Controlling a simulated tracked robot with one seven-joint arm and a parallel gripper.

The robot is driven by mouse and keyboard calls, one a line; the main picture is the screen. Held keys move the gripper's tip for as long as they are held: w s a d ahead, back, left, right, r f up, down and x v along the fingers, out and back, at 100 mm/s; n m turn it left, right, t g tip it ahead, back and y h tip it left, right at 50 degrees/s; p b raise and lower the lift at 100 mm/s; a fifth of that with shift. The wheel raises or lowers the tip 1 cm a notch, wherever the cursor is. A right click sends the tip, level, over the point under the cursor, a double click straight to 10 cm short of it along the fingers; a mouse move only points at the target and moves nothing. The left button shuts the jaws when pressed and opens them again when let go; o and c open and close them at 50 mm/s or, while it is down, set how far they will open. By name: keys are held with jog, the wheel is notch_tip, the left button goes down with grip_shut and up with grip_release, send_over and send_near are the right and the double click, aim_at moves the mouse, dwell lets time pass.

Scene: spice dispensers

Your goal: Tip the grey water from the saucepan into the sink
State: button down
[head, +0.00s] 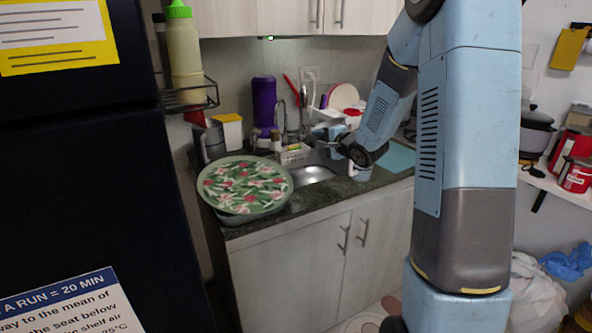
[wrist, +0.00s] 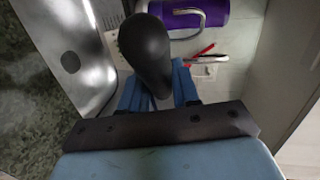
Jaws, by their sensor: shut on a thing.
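My gripper (wrist: 160,85) shows in the wrist view with blue fingers shut on a dark, rounded thing (wrist: 145,48), which looks like the saucepan's handle. The pan's bowl and the grey water cannot be made out. In the head view my gripper (head: 328,140) is small and partly hidden by my wrist, above the counter at the sink's back right. The steel sink (head: 311,175) is set into the dark green counter. In the wrist view the sink (wrist: 88,82) lies left of my fingers, with a round drain hole showing.
A floral round tray (head: 245,186) lies left of the sink, over the counter's front edge. A purple bottle (head: 264,103), a tap (head: 281,118) and a small rack (head: 294,153) stand behind the sink. A pale blue-white vessel (head: 360,172) stands below my wrist.

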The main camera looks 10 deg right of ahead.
jog(key=shift+n+g+h, duration=0.3)
jog(key=shift+g, duration=0.1)
jog(key=f, duration=0.7)
jog(key=a+f+p, duration=0.1)
jog(key=f, duration=0.2)
jog(key=shift+w+a+f, duration=0.1)
jog(key=shift+w+f, duration=0.15)
jog(key=shift+w, duration=0.05)
jog(key=shift+a+p, duration=0.15)
jog(key=shift+p, duration=0.15)
jog(key=shift+w, duration=0.1)
jog(key=shift+w+a+f+n+g+h+p, duration=0.15)
jog(key=shift+w+a+n+g+h+p, duration=0.15)
jog(key=shift+p, duration=0.25)
jog(key=shift+w+a+f+n+g+h+p, duration=0.1)
jog(key=shift+a+g+p, duration=0.1)
jog(key=shift+a+p, duration=0.25)
jog(key=shift+r+p, duration=0.1)
jog(key=shift+p, duration=0.4)
jog(key=shift+w+a+r+n+g+h, duration=0.3)
jog(key=shift+a+n+g+h, duration=0.1)
jog(key=shift+a+g+h, duration=0.15)
jog(key=shift+w+a+r+n+g+h, duration=0.15)
jog(key=shift+a+r+n+g+h, duration=0.15)
jog(key=shift+g+h, duration=0.25)
jog(key=shift+w+a+r+n+g+h, duration=0.2)
jog(key=shift+n+g+h, duration=0.1)
jog(key=shift+h, duration=0.3)
dwell(1.4)
